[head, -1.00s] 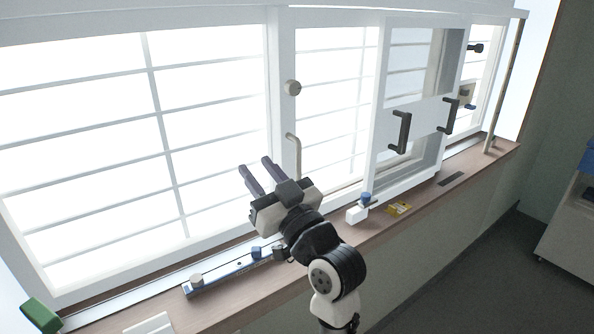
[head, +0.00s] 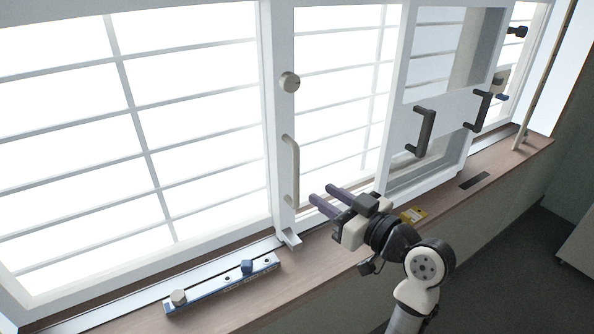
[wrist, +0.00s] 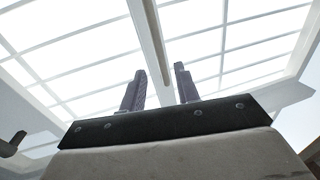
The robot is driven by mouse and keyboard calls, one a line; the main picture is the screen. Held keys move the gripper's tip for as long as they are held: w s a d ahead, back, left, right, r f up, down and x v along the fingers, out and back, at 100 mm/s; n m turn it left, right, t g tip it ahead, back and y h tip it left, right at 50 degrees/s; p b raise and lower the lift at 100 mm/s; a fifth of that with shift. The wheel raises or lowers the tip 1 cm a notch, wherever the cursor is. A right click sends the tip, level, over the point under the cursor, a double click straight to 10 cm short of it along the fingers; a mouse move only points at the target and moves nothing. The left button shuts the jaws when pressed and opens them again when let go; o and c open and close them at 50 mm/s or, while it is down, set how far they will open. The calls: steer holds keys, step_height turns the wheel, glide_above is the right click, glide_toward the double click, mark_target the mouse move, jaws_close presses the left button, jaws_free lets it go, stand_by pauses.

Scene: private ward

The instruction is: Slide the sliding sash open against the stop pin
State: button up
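The sliding sash appears to be the white-framed window panel whose upright stile (head: 281,120) carries a beige bar handle (head: 291,168) and a round knob (head: 290,82) above it. My gripper (head: 321,194) is open and empty, to the right of the handle's lower end in the head view. In the wrist view, the two dark fingers (wrist: 160,88) stand apart and the beige handle (wrist: 154,40) runs up beyond the gap between them; I see no contact. A blue pin (head: 247,266), likely the stop pin, stands in a blue-grey holed rail (head: 215,287) on the sill.
A beige knob (head: 178,297) sits at the rail's left end. A white box-like frame (head: 405,85) with dark handles (head: 424,132) stands at right. A yellow tag (head: 413,215) and a dark slot (head: 473,181) lie on the wooden sill (head: 320,265), which has bare room in front.

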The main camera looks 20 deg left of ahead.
mark_target(298, 179)
steer(key=p+x, duration=0.2)
steer(key=x, duration=0.7)
steer(key=shift+w+a+p, duration=0.15)
steer(key=shift+a+p, duration=0.1)
steer(key=shift+p, duration=0.05)
steer(key=shift+c, duration=0.4)
jaws_close()
